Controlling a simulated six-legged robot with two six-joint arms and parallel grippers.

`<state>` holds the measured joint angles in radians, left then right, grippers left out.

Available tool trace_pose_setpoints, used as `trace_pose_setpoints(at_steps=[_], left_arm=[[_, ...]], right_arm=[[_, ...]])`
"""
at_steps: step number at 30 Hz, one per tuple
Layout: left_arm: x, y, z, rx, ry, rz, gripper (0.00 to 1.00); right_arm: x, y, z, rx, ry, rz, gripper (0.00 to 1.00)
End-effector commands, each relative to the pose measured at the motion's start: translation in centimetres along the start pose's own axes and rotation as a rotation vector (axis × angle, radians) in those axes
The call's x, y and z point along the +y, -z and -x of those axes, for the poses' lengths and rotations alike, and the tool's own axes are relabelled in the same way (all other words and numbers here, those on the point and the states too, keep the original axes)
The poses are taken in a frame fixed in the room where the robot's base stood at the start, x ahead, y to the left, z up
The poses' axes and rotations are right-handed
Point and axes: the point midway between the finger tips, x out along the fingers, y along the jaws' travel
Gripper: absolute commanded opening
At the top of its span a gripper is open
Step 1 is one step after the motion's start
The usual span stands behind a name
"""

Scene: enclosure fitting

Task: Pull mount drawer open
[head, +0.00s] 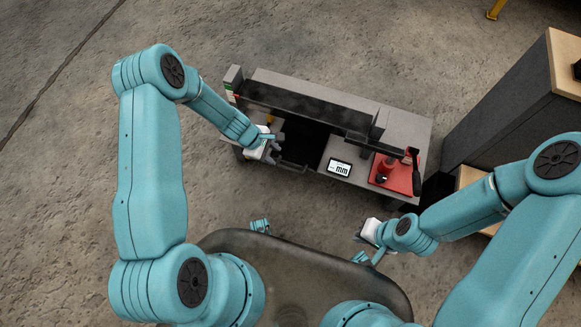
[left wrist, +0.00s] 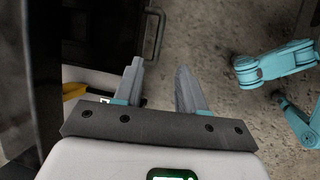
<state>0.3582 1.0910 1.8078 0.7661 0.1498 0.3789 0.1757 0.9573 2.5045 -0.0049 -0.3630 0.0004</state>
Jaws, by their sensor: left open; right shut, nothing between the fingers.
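The mount drawer appears as a dark panel (left wrist: 108,30) in the left wrist view, with a grey bar handle (left wrist: 161,36) along its right edge. In the head view the handle (head: 292,166) shows at the bench's front, just right of my left gripper. I cannot tell from these views how far the drawer stands out. My left gripper (head: 279,150) is open and empty at the bench's front edge; its fingers (left wrist: 160,72) point toward the handle, which lies beyond the fingertips. My right gripper (head: 366,259) is shut and empty, in front of the bench and apart from it.
The grey workbench (head: 408,128) carries a dark raised shelf, a small display reading "mm" (head: 339,167) and a red tray (head: 397,180) with a red item. Something yellow (left wrist: 75,91) lies left of my left fingers. A dark cabinet (head: 500,110) stands right. Floor in front is bare.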

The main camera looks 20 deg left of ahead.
Motion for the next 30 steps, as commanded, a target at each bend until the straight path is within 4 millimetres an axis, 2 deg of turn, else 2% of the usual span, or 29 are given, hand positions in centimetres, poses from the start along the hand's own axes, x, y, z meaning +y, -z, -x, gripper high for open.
trace_pose_setpoints(at_steps=[1, 6, 12, 15, 21, 29, 30], left_arm=[[-0.1, 0.1, -1.9, -0.002, 0.002, -0.002, 0.4], [0.0, 0.0, -6.1, -0.002, 0.003, -0.003, 0.4], [0.2, -0.2, -10.3, -0.001, 0.002, -0.006, 0.4], [0.3, -0.2, -11.8, -0.001, 0.002, -0.006, 0.4], [0.4, -0.2, -13.1, -0.001, 0.0, -0.005, 0.4], [0.4, -0.3, -13.1, -0.001, 0.0, -0.005, 0.4], [0.4, -0.3, -13.1, -0.001, 0.001, -0.005, 0.3]], right_arm=[[0.3, 0.0, -0.9, 0.0, 0.0, 0.0, 0.0], [0.8, 0.0, -2.3, -0.001, 0.0, 0.0, 0.0], [1.2, 0.1, -3.4, -0.001, 0.0, 0.0, 0.0], [1.4, 0.1, -3.8, 0.0, 0.0, 0.0, 0.0], [1.5, 0.1, -4.0, -0.001, 0.0, 0.0, 0.0], [1.5, 0.1, -4.0, 0.0, 0.0, 0.0, 0.0], [1.5, 0.1, -4.0, 0.0, 0.0, 0.0, 0.0]])
